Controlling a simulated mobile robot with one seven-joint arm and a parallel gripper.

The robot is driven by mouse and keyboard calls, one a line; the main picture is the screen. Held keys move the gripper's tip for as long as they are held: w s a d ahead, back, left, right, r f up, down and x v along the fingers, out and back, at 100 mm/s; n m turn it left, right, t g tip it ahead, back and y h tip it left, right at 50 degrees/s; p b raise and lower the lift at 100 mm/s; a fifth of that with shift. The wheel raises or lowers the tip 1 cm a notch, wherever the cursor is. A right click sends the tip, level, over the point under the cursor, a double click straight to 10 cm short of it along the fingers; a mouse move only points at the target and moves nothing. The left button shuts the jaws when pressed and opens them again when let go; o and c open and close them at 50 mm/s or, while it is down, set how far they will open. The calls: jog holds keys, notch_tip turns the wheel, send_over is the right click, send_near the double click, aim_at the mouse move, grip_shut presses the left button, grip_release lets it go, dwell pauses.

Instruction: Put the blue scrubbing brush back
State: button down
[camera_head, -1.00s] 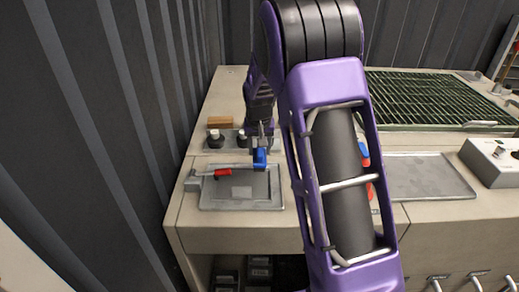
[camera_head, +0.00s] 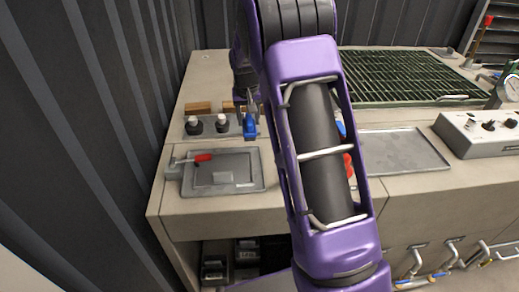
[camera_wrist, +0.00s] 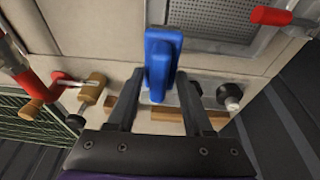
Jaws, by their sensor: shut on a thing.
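The blue scrubbing brush (camera_head: 250,128) is held by my gripper (camera_head: 246,104) near the back left of the bench. In the head view the brush overlaps the right part of a grey metal strip (camera_head: 209,129) with black knobs; I cannot tell whether it touches it. In the wrist view the brush (camera_wrist: 162,50) points away from my gripper (camera_wrist: 158,95), between its two dark fingers. My arm hides part of the bench to the right.
A grey tray plate (camera_head: 240,183) with a red-handled lever (camera_head: 203,158) lies in front. Wooden pieces (camera_head: 198,107) sit behind the strip. A green grate (camera_head: 410,75), another flat tray (camera_head: 405,158) and a control box (camera_head: 480,138) are to the right. A corrugated wall (camera_head: 80,130) stands left.

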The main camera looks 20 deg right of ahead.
jog(key=w+d+b, duration=0.2)
jog(key=w+d, duration=0.2)
jog(key=d, duration=0.6)
jog(key=x, duration=0.3)
jog(key=s+x, duration=0.1)
jog(key=x, duration=0.2)
jog(key=s+b+x, duration=0.1)
jog(key=x, duration=0.3)
jog(key=shift+a+f, duration=0.3)
jog(key=shift+f, duration=0.15)
jog(key=shift+c, duration=1.5)
grip_release()
